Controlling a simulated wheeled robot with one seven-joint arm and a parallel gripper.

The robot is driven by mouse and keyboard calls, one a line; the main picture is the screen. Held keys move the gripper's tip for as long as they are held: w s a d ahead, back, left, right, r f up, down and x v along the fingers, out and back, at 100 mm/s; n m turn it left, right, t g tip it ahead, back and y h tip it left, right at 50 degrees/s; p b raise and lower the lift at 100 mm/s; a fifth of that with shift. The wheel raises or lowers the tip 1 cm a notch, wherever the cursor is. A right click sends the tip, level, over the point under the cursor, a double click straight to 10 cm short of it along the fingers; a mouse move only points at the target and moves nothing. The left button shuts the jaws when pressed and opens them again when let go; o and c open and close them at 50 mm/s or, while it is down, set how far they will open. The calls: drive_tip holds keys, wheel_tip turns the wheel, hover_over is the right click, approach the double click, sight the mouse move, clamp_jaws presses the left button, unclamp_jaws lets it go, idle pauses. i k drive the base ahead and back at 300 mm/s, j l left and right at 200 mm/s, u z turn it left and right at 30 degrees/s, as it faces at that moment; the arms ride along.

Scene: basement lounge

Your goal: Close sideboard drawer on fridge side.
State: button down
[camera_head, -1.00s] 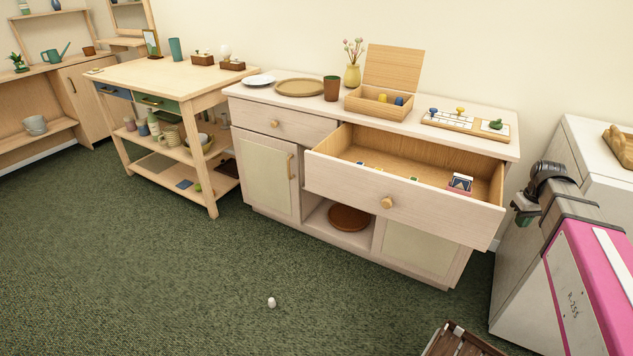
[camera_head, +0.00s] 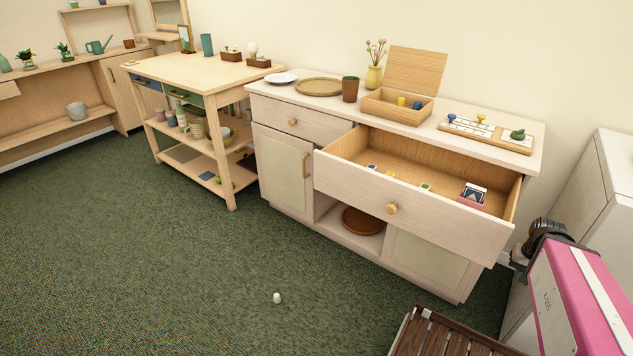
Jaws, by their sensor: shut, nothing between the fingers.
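The pale wooden sideboard (camera_head: 286,172) stands against the wall. Its wide right-hand drawer (camera_head: 345,186), on the side of the white fridge-like unit (camera_head: 585,205), is pulled far out. The drawer has a round wooden knob (camera_head: 392,209) and holds several small coloured items and a small patterned box (camera_head: 473,194). The narrower left drawer (camera_head: 272,113) is shut. My gripper (camera_head: 519,258), small and dark at the end of my pink and grey arm, is low at the right, beside the drawer's right end and apart from the knob. Its fingers are hard to make out.
A slatted dark wooden piece (camera_head: 440,335) stands on the floor at the bottom right, in front of the sideboard. A small white object (camera_head: 277,298) lies on the green carpet. A wooden shelf table (camera_head: 190,75) stands left. The carpet at left is clear.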

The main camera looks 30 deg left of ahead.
sight(340, 172)
drive_tip(key=k+j, duration=0.1)
drive_tip(key=k, duration=0.9)
